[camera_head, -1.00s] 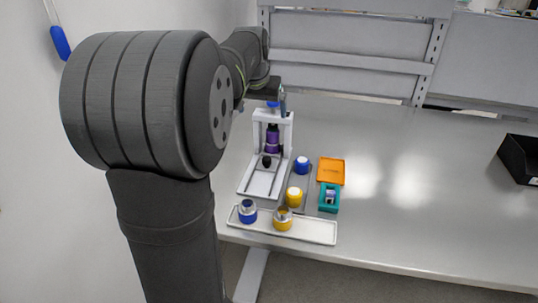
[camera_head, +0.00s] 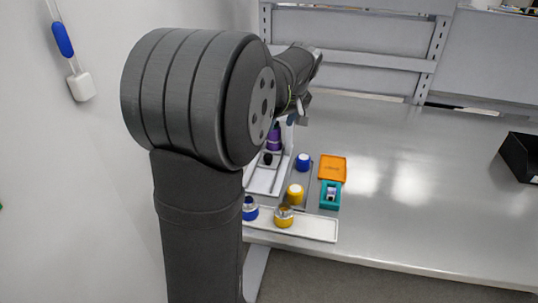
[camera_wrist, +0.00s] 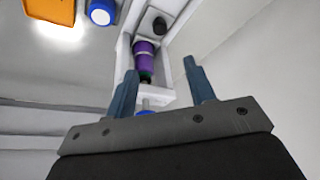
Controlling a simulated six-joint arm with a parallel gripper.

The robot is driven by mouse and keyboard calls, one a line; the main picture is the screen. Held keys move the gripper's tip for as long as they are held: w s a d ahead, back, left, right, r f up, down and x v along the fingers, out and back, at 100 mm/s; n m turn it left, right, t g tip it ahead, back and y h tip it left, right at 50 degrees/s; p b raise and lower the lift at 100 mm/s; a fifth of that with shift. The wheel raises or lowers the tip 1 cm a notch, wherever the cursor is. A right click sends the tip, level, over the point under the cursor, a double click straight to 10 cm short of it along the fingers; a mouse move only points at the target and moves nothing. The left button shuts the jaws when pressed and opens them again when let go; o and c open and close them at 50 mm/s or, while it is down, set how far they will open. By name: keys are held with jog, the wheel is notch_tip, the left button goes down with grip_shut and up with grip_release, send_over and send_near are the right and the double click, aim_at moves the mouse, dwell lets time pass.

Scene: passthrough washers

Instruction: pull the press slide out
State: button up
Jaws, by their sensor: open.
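The press is a pale frame with a purple cylinder (camera_head: 274,140) in its upright and a black knob (camera_head: 267,158) on its flat, light-coloured slide bed (camera_head: 262,180). My arm hides its left side and top in the head view. In the wrist view the purple cylinder (camera_wrist: 147,60) lies close to the left finger, and the black knob (camera_wrist: 159,26) is beyond the fingertips. My gripper (camera_wrist: 161,68) is open, with blue-grey fingers apart and nothing held. In the head view it is mostly hidden behind my arm, near the press top.
A white tray (camera_head: 318,229) at the front edge holds a blue-based cup (camera_head: 250,212) and a yellow-based cup (camera_head: 284,219). Beside the press are a blue-and-white jar (camera_head: 304,162), a yellow jar (camera_head: 295,194), a teal box (camera_head: 330,200) and an orange tray (camera_head: 332,166). The table's right is mostly clear.

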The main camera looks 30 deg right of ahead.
aim_at(268, 156)
jog(key=x, duration=1.7)
jog(key=shift+w+f, duration=0.1)
jog(key=shift+f, duration=0.1)
grip_shut()
